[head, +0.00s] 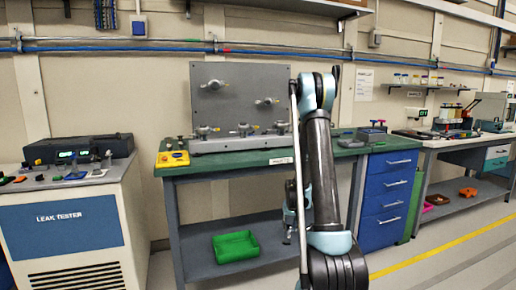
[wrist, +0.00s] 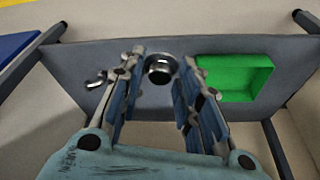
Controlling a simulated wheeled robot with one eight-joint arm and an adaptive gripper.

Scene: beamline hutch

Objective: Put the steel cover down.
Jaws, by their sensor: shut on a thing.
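The steel cover (wrist: 160,71) is a short, shiny round piece between my fingertips in the wrist view. My gripper (wrist: 161,76) is shut on it and points down over the grey lower shelf (wrist: 110,56) of the bench. I cannot tell whether the cover touches the shelf. In the head view my gripper (head: 291,215) is low in front of the bench, partly behind my arm, and the cover cannot be made out there.
A green tray (wrist: 234,77) lies on the shelf to the right of the cover in the wrist view; the head view shows it (head: 235,247) too. A small silver clamp-like piece (wrist: 97,79) is left of the cover. Blue drawers (head: 388,199) stand right of the shelf.

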